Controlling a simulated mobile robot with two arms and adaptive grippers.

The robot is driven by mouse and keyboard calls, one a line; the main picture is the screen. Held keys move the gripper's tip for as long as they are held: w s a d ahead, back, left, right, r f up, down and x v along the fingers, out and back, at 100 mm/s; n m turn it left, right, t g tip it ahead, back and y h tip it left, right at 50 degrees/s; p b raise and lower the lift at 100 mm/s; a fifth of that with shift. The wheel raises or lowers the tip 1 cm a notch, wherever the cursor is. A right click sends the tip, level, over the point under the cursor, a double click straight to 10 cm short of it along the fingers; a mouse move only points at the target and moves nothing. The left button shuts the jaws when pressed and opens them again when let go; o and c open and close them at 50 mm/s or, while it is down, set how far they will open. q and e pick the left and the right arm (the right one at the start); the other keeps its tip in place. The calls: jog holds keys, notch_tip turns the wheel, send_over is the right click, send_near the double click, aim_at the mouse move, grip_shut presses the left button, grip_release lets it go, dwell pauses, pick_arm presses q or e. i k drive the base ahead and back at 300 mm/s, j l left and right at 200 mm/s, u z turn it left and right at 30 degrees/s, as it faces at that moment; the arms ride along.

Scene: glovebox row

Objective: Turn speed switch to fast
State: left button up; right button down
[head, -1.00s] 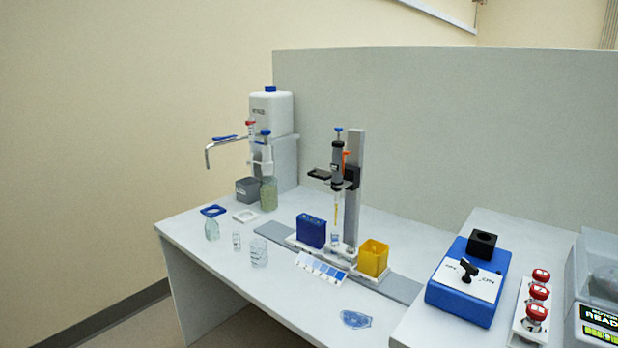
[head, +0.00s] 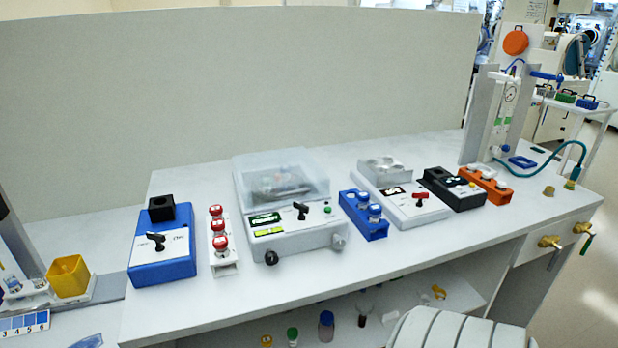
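Three devices on the bench carry turn knobs, and I cannot tell which is the speed switch. A blue box (head: 161,262) has a black lever knob (head: 156,239) on a white label plate, with small blurred print. A grey-white machine with a clear lid has a black knob (head: 300,209) on its front panel, right of a green-lit display (head: 264,219). A white flat device (head: 404,212) has a red knob (head: 420,196). The knob labels are too small to read for settings. Neither of my grippers is in view.
A white rack (head: 222,262) of red-capped vials and a blue rack (head: 362,223) stand between the devices. A black box (head: 453,190) and an orange rack (head: 485,183) are further right. A yellow cup (head: 69,277) stands left. The bench's front strip is mostly clear.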

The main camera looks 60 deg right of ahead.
aim_at(301, 207)
jog(key=z, duration=1.7)
